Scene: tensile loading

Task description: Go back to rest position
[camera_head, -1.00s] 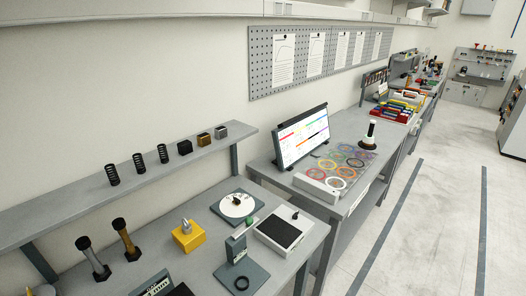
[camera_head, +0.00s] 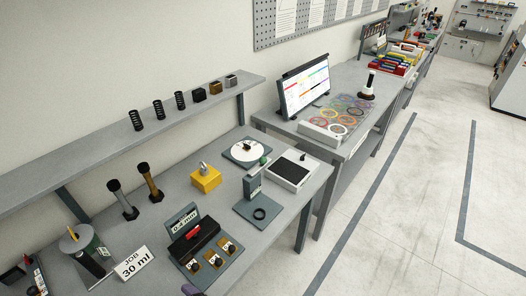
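Neither of my grippers shows in the head view. The near workbench (camera_head: 225,262) runs along the wall at the left and centre. Two dark-based posts, one grey (camera_head: 123,200) and one brass (camera_head: 151,183), stand towards the left. A dark tray (camera_head: 220,262) holds a red-handled item and several small brass pieces.
A wall shelf (camera_head: 80,170) above the bench carries several black springs and small blocks. A white scale-like box (camera_head: 290,172) sits at the bench's right end. A second bench beyond holds a monitor (camera_head: 305,85) and coloured rings (camera_head: 345,115). The floor (camera_head: 400,220) at the right is clear.

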